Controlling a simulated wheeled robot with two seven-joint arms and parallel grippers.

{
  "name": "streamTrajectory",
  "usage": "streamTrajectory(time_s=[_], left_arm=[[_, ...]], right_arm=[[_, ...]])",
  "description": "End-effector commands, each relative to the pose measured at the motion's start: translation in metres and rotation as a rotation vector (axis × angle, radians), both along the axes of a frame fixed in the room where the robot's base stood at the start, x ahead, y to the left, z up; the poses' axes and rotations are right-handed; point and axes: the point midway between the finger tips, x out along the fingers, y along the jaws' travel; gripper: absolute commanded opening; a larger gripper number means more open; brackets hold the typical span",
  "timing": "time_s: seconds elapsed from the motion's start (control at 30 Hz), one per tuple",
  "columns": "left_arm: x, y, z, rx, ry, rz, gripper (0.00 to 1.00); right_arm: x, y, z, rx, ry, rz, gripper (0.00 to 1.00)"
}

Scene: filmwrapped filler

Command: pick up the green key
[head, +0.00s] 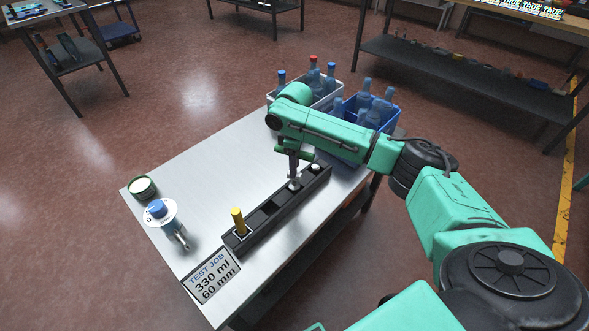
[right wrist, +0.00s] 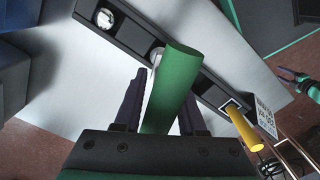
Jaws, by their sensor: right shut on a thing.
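The green key (right wrist: 174,88) is a plain green cylinder between the jaws of my right gripper (right wrist: 160,110) in the right wrist view. The jaws are shut on it. In the head view my right gripper (head: 293,168) is above the black rack (head: 270,208), near a silver round piece (head: 294,185). The green key shows there only as a small dark green part; whether it touches the rack is unclear. A yellow key (head: 238,222) stands upright at the rack's near end. My left gripper (right wrist: 297,82) shows small at the right wrist view's right edge; its jaws are unclear.
A grey crate (head: 337,91) and a blue crate (head: 394,118) with bottles stand at the table's far end. A white-disc device (head: 160,212), a green-rimmed round tin (head: 143,187) and a TEST JOB sign (head: 211,275) are at the near end. The table's left middle is clear.

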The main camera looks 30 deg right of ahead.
Motion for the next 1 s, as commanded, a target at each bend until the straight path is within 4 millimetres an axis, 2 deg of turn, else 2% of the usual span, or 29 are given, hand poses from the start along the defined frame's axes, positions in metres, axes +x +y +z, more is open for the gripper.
streamTrajectory(time_s=[0.17,0.4,0.53,0.7,1.0], left_arm=[[0.0,0.0,0.003,0.0,0.0,0.0,0.57],[0.0,0.0,0.006,0.0,0.0,0.001,0.57],[0.0,0.0,0.012,0.0,0.0,0.001,0.57],[0.0,0.0,0.015,0.0,0.0,0.001,0.57],[0.0,0.0,0.014,0.0,-0.001,0.0,0.57]], right_arm=[[0.002,0.0,0.048,0.001,-0.006,0.001,0.0],[0.001,0.0,0.13,0.002,-0.007,0.001,0.0],[0.001,0.0,0.164,0.0,-0.004,-0.001,0.0],[0.0,0.0,0.177,-0.001,-0.001,-0.001,0.0],[0.0,0.0,0.176,0.0,-0.001,-0.001,0.0]])
